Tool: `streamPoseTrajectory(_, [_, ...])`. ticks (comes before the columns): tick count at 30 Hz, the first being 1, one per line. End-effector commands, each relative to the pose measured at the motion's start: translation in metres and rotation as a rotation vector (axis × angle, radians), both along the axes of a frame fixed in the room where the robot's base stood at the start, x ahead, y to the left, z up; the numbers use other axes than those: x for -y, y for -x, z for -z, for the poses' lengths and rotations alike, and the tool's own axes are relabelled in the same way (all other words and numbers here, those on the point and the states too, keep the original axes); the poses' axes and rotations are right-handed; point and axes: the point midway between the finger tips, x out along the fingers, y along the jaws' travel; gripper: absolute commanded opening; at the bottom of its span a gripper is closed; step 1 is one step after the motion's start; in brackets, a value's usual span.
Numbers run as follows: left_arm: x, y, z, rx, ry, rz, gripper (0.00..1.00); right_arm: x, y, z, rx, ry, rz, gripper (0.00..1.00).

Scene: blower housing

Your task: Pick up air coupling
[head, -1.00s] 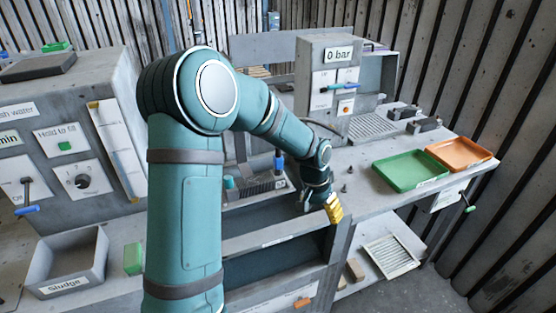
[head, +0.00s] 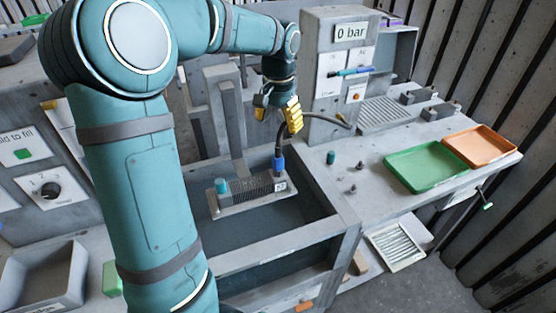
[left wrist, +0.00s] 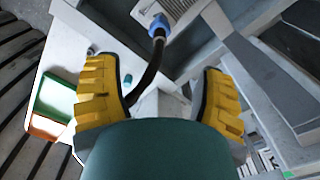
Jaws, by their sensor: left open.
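The air coupling (head: 279,162) is a small blue fitting at the end of a black hose, upright at the right end of a grey ribbed block with a small label. It also shows in the left wrist view (left wrist: 159,26), at the top between my fingers. My left gripper (head: 277,108) is open with yellow finger pads. It is above the coupling, apart from it, with the black hose passing close by. In the left wrist view the hose runs between the open fingers (left wrist: 160,105). My right gripper is not in view.
The ribbed block (head: 250,190) is in the open grey tank (head: 285,252). To the right, a green tray (head: 425,167) and an orange tray (head: 480,146) are on the bench. Small pegs and a teal cap (head: 330,157) stand near the tank. The 0 bar panel (head: 350,32) rises behind.

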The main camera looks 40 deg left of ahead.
Motion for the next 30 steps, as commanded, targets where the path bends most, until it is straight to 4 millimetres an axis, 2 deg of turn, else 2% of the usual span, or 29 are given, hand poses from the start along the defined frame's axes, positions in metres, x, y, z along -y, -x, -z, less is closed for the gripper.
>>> streamPoseTrajectory(1, [0.000,0.001,0.013,-0.007,0.002,0.000,0.69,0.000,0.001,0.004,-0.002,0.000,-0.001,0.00])
streamPoseTrajectory(3, [0.000,0.001,0.027,-0.006,0.002,-0.001,0.69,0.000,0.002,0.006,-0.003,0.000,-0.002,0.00])
streamPoseTrajectory(9, [0.000,0.001,0.060,-0.004,0.000,0.000,0.69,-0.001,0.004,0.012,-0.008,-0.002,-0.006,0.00])
streamPoseTrajectory(17, [0.000,0.001,0.077,-0.003,0.000,0.001,0.69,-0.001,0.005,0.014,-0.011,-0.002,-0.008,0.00])
streamPoseTrajectory(25, [0.001,0.003,0.115,-0.003,0.002,0.001,0.69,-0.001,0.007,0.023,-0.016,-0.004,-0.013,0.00])
streamPoseTrajectory(30, [0.001,0.002,0.123,-0.001,0.002,0.002,0.69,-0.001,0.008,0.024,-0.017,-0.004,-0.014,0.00])
